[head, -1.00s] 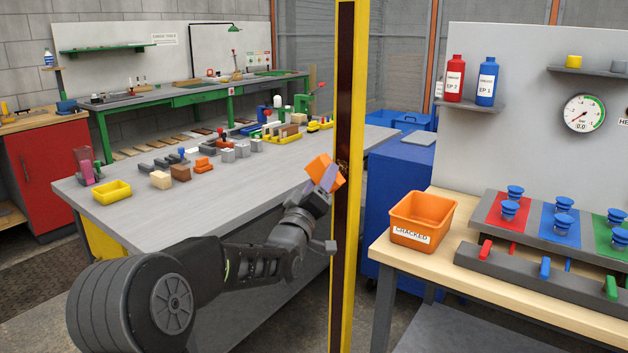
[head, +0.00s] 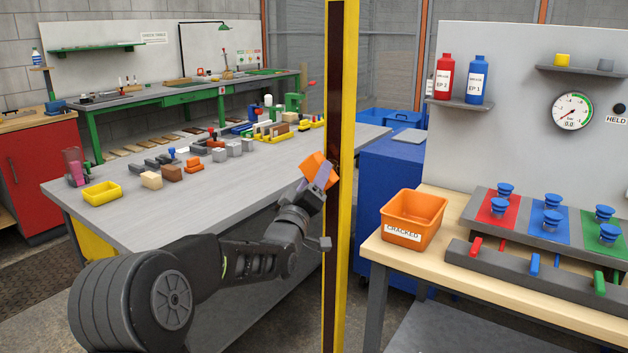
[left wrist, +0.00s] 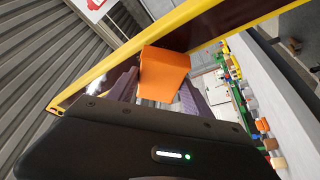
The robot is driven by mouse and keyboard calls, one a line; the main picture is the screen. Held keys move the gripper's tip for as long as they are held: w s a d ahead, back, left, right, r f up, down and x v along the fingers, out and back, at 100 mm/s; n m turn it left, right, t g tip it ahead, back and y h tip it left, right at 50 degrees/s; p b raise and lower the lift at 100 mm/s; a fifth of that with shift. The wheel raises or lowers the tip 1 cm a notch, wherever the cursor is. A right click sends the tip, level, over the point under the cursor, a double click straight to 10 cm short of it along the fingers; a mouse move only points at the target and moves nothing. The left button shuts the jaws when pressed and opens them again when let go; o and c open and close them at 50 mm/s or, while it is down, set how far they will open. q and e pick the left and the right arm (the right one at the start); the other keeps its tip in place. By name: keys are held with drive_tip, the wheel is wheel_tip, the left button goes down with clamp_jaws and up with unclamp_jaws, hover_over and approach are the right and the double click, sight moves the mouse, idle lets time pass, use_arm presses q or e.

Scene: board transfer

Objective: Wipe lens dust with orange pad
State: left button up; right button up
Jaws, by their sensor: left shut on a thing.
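My left gripper (head: 322,177) is shut on the orange pad (head: 316,166), a block held between its purplish fingers. In the left wrist view the pad (left wrist: 163,75) sits between the fingers, its far end close to the dark strip of the yellow post. That post (head: 349,60) stands upright in the middle of the head view, with a dark lens strip (head: 339,100) down its face. In the left wrist view a pale whitish patch (left wrist: 97,84) shows beside the fingers, perhaps dust. I cannot tell whether pad and strip touch. My right gripper is not in view.
A grey workbench (head: 235,185) with blocks and a yellow tray (head: 102,193) is behind my left arm. Right of the post are a blue cabinet (head: 385,200) and a wooden table with an orange bin (head: 412,218) marked CRACKED and blue knobs.

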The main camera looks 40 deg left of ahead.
sight(332, 183)
use_arm(q)
drive_tip(key=shift+w, duration=0.85)
drive_tip(key=shift+d, duration=0.1)
drive_tip(key=shift+d+f+b, duration=0.15)
drive_tip(key=shift+d+b, duration=0.8)
drive_tip(key=shift+b, duration=0.05)
drive_tip(key=shift+d+b, duration=0.35)
drive_tip(key=shift+d, duration=0.6)
drive_tip(key=shift+b, duration=0.55)
drive_tip(key=shift+a, duration=0.1)
